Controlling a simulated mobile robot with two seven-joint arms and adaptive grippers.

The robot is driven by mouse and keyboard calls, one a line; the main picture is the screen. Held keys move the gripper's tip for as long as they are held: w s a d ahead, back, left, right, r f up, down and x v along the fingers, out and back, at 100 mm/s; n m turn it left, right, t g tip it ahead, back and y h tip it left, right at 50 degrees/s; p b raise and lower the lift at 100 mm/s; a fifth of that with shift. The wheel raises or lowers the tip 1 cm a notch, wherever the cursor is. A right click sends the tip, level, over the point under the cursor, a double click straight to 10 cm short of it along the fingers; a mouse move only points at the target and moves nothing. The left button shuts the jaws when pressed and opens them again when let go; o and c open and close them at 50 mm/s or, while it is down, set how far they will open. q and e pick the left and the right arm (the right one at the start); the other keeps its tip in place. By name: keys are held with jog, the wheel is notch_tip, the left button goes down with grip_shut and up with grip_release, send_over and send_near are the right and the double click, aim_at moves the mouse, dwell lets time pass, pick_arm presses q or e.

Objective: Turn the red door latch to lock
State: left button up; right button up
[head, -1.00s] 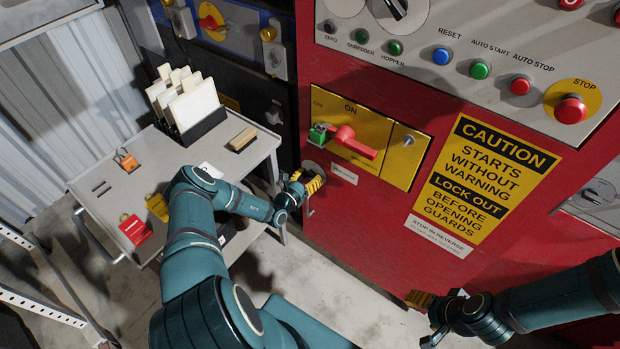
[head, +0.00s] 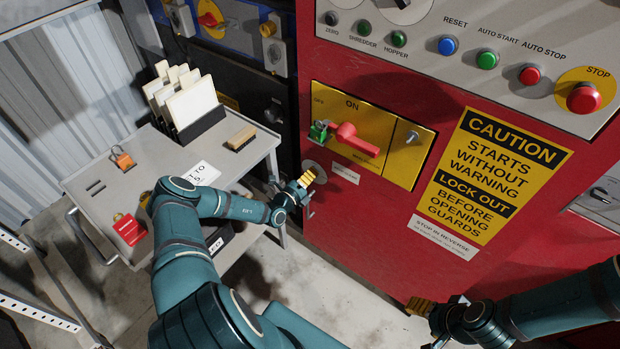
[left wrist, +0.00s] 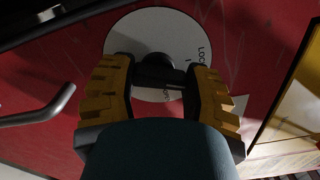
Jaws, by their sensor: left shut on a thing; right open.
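The latch (left wrist: 157,68) is a dark knob with a bar on a round white plate (left wrist: 128,32) on the red door. Part of the plate's lettering shows; the fingers and wrist hide the rest. My left gripper (left wrist: 160,88) has its yellow fingers on either side of the bar and is shut on it. My right gripper (head: 420,306) is open and empty low in front of the red cabinet.
A yellow switch panel (head: 402,160) with a red handle (head: 356,139) and green padlock (head: 319,131) is above right of my left gripper. A metal door pull (left wrist: 40,108) is close by. A grey cart (head: 85,170) stands left.

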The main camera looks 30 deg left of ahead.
pick_arm(q)
jog(key=shift+a+n+b, duration=0.1)
jog(key=shift+n+b, duration=0.4)
jog(key=shift+n, duration=1.8)
jog(key=o, duration=1.2)
jog(key=s, duration=0.8)
jog(key=s+a, duration=0.1)
jog(key=s, duration=0.3)
